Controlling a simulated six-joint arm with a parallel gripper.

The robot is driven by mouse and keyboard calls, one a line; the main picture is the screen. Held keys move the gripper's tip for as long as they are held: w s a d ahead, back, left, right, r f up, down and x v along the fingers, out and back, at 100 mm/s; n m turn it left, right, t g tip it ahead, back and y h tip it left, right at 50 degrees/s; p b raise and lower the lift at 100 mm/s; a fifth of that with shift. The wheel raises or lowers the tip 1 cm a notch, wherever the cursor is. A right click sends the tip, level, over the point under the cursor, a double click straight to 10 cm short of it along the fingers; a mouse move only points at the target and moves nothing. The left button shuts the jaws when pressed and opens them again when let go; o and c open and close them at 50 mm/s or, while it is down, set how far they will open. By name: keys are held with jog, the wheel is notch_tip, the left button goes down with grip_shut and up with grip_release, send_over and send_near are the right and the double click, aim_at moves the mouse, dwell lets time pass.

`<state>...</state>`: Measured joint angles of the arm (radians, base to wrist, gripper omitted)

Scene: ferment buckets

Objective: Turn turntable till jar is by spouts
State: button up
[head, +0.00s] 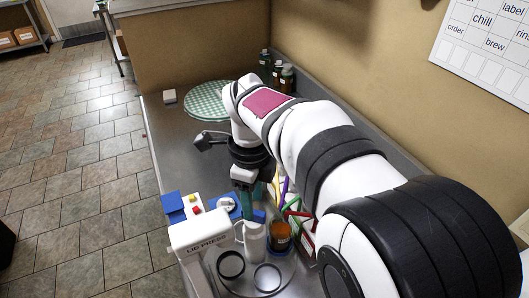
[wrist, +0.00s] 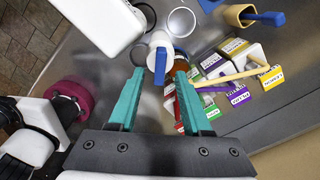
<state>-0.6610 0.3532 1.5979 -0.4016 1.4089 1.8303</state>
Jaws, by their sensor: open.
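A round, shiny disc (head: 249,267), which looks like the turntable, lies at the bottom of the head view. My gripper (head: 252,213) hangs over this spot with teal fingers pointing down. In the wrist view my gripper (wrist: 160,73) is open. The amber jar is mostly hidden by the right finger there. I cannot make out any spouts.
A white lid press (head: 200,232) stands left of the disc, with a blue block (head: 174,207) behind it. A dark ring (head: 231,265) and a pale ring lie on the disc. Small labelled boxes (wrist: 238,95) crowd the right. A green checked round mat (head: 203,104) lies farther back.

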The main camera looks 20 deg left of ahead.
notch_tip(320, 180, up, 13)
jog(key=s+d+f+n, duration=0.2)
jog(key=s+d+n, duration=0.1)
jog(key=d, duration=0.4)
jog(key=s+d+f+n, duration=0.2)
jog(key=s+d+n, duration=0.1)
jog(key=d, duration=0.4)
jog(key=s+d+f+n+y, duration=0.1)
jog(key=s+d+f+n, duration=0.5)
jog(key=s+f, duration=0.4)
jog(key=s+d, duration=0.1)
jog(key=s, duration=0.2)
jog(key=shift+d+y, duration=0.15)
jog(key=shift+y, duration=0.25)
